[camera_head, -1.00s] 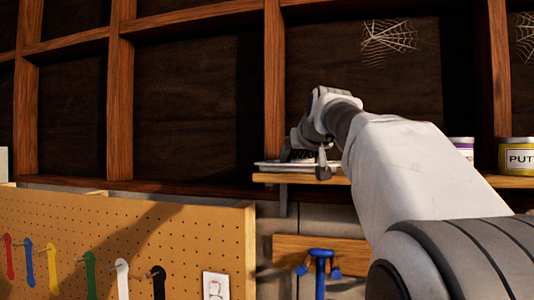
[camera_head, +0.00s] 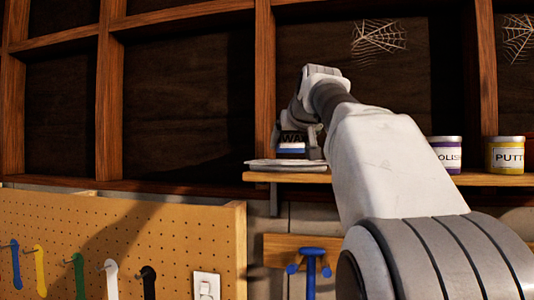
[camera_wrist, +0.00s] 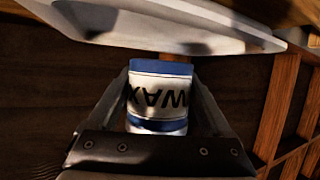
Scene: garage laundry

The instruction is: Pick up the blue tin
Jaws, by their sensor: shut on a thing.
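The blue tin has a white band with black "WAX" lettering. In the wrist view the tin (camera_wrist: 158,95) sits between the two fingers of my gripper (camera_wrist: 160,80), its lettering upside down. In the head view the tin (camera_head: 291,143) shows in part beside my gripper (camera_head: 302,140), which hides its right side. My gripper is shut on the tin. The tin appears held upright a little above a flat pale item on the shelf, with a small gap below it.
The flat pale item (camera_head: 284,165) lies at the left end of the wooden shelf (camera_head: 400,179). A purple-labelled polish tin (camera_head: 446,154) and a yellow-labelled putty tin (camera_head: 504,155) stand to the right. Wooden studs rise behind. A pegboard (camera_head: 130,225) with hanging tools is lower left.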

